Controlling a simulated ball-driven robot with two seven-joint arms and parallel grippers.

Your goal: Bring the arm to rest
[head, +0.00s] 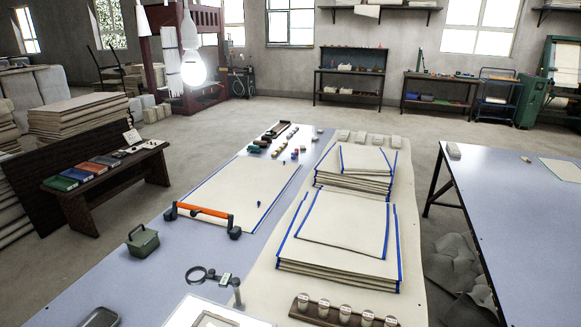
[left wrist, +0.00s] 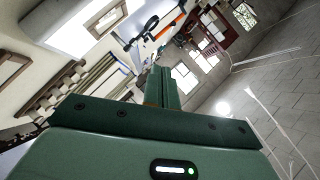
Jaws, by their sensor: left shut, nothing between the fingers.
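My left gripper (left wrist: 158,86) shows in the left wrist view as a green body with its fingers together, empty. Neither gripper shows in the head view, and my right gripper is in no view. In the head view, a cream cloth sheet (head: 225,190) with blue edges lies flat on the left part of the long table. Two stacks of cream cloth with blue edges, a near stack (head: 340,232) and a far stack (head: 355,167), lie on the table's right part. A smaller folded piece tops each stack.
A bar with an orange handle (head: 202,211) lies across the flat sheet's near end. A green box (head: 143,241), a magnifier (head: 196,274) and a rack of labelled cups (head: 345,313) stand nearby. A second table (head: 510,220) is at right; floor shows between the tables.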

